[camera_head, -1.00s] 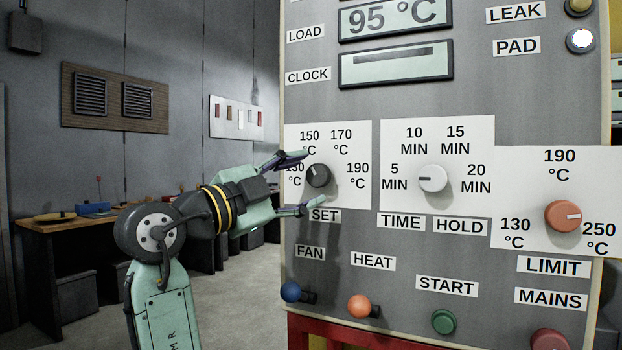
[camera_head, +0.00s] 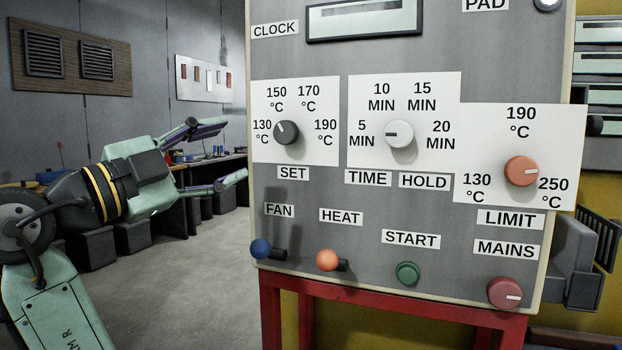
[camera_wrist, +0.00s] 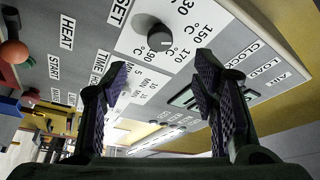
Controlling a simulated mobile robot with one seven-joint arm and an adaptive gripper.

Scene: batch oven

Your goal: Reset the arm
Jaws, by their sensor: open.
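My gripper (camera_head: 222,155) is open and empty at the left of the oven's control panel (camera_head: 345,270). Its two fingers point right, toward the black SET knob (camera_head: 286,132), with a gap between the fingertips and the panel. The SET knob's mark leans up and left, between 130 and 150 °C. In the wrist view, the open fingers (camera_wrist: 160,85) show empty, and the SET knob (camera_wrist: 153,33) stands ahead of them, near the top.
The white TIME knob (camera_head: 400,134) and orange LIMIT knob (camera_head: 520,171) are to the right. Below are the blue FAN lever (camera_head: 261,249), orange HEAT lever (camera_head: 328,260), green START button (camera_head: 408,273) and red MAINS knob (camera_head: 504,292). Open floor (camera_head: 190,285) lies left of the red stand (camera_head: 272,320).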

